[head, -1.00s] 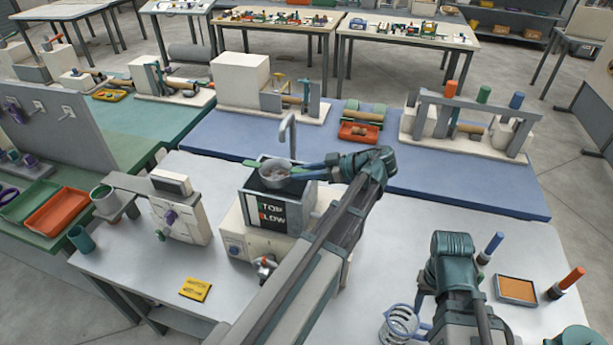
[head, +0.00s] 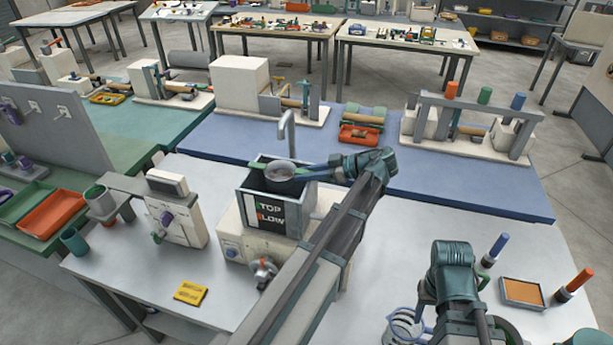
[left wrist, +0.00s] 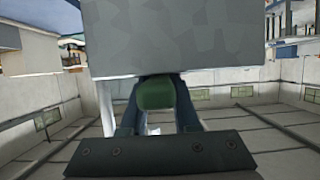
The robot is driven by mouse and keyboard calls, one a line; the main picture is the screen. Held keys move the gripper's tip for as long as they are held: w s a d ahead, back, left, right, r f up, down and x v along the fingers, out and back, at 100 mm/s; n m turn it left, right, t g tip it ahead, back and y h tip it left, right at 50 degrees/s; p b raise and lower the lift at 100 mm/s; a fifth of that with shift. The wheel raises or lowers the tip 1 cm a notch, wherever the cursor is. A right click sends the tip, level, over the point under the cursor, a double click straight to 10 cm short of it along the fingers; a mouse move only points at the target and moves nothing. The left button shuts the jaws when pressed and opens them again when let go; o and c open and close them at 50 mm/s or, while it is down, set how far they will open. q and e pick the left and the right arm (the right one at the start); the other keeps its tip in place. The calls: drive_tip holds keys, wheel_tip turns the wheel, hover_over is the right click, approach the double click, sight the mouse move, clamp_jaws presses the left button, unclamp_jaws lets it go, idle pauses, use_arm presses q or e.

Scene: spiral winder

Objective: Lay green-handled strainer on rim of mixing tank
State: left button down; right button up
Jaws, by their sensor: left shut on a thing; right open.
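The strainer (head: 281,172) has a round grey bowl and green ends on two sides. It sits at the open top of the grey mixing tank (head: 294,222), its bowl partly below the rim. I cannot tell whether it touches the rim. My left gripper (head: 312,173) is shut on its green handle (left wrist: 157,93), at the tank's right side. In the left wrist view, a large grey surface above the handle hides the bowl. My right gripper (head: 421,322) is open and low over the front of the table, beside a pale blue coil (head: 402,329).
A curved tap (head: 287,130) stands behind the tank. A yellow card (head: 190,292) lies in front. An orange-topped tray (head: 522,292) and upright handles stand at right.

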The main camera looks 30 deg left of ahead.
use_arm(q)
drive_tip(key=c, duration=0.7)
unclamp_jaws()
drive_tip(key=shift+f, duration=0.1)
drive_tip(key=shift+o, duration=0.2)
drive_tip(key=shift+r, duration=0.2)
drive_tip(key=p+v, duration=0.4)
drive_tip(key=v, duration=0.8)
drive_tip(key=shift+p, duration=0.3)
